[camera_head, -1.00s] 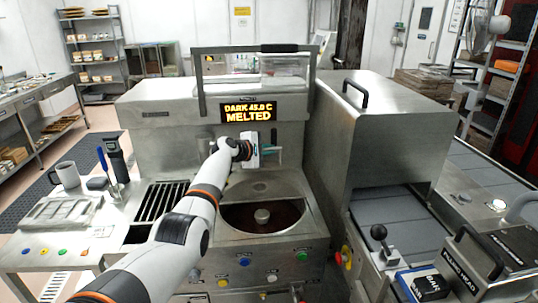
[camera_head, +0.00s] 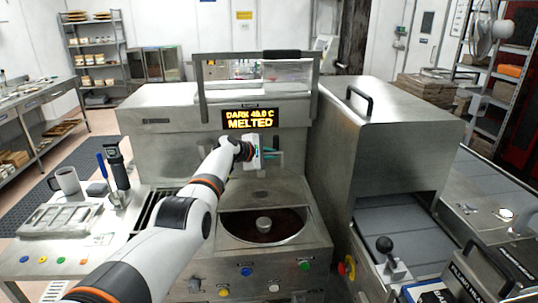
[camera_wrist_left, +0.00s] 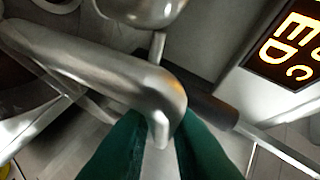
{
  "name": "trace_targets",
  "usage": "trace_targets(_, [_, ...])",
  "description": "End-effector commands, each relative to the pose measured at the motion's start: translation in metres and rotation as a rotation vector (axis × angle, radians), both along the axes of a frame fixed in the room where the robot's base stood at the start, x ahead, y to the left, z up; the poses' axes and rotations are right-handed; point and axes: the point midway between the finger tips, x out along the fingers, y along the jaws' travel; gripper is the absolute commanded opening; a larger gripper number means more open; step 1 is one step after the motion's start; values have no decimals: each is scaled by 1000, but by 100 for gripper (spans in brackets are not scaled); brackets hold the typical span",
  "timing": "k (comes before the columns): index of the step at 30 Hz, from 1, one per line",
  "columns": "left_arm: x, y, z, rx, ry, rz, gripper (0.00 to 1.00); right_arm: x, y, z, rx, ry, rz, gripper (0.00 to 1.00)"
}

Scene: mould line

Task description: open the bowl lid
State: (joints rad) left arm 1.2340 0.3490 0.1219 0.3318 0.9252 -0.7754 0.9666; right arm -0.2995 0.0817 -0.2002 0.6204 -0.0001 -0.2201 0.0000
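The round bowl (camera_head: 264,225) of dark melt sits in the machine's top, with a small knob-like hub in its middle. I see no cover over it. A clear-fronted frame with a dark grip bar (camera_head: 281,54) stands upright at the machine's top; I cannot tell if it is the lid. My left gripper (camera_head: 272,154) is above and behind the bowl, below the display. In the left wrist view, its green fingers (camera_wrist_left: 158,122) are apart, close to a bent metal pipe (camera_wrist_left: 120,72); contact is unclear. A dark bar (camera_wrist_left: 213,111) lies beyond. My right gripper is out of view.
The lit display (camera_head: 250,117) reads MELTED, just above my left gripper. A tall steel housing (camera_head: 400,140) with a belt stands to the right. A mug (camera_head: 67,180) and a mould tray (camera_head: 62,219) are on the left bench.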

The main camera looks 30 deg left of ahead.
Motion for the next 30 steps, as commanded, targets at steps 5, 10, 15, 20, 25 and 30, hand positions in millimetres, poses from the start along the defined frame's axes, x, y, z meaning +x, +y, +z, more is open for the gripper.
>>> trace_targets(5, [0, 0, 0, 0, 0, 0, 20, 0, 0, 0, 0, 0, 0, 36])
trace_targets(10, [0, 0, 0, 1, 0, 0, 20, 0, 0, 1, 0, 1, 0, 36])
trace_targets(15, [-5, 3, 4, 1, 0, 0, 20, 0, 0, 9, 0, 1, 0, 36])
trace_targets(20, [-15, 6, 9, 1, 0, 0, 20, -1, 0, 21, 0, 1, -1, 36])
trace_targets(25, [-29, 8, 15, 3, 0, -1, 20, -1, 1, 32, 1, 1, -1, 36])
trace_targets(30, [-45, 15, 20, 3, -1, 0, 20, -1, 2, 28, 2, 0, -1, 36])
